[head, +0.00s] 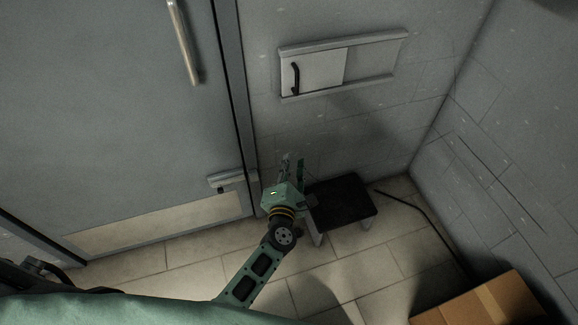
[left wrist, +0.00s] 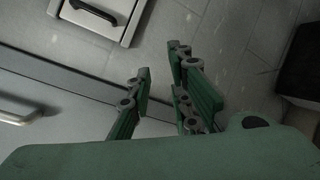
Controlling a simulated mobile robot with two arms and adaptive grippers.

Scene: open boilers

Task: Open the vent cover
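The vent cover (head: 318,72) is a pale sliding panel with a black handle (head: 295,78) at its left edge. It sits in the left part of a wall frame (head: 345,43) with rails above and below. The cover also shows at the top of the left wrist view (left wrist: 112,8), with its handle (left wrist: 93,12). My left gripper (head: 293,162) is below the cover in the head view, apart from it. Its green fingers stand apart with nothing between them in the left wrist view (left wrist: 165,92). My right gripper is not in view.
A grey door (head: 120,110) with a long bar handle (head: 185,40) is on the left. A black-topped stool (head: 342,200) stands just right of my left gripper. A cardboard box (head: 490,302) is at the lower right. Tiled floor shows between.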

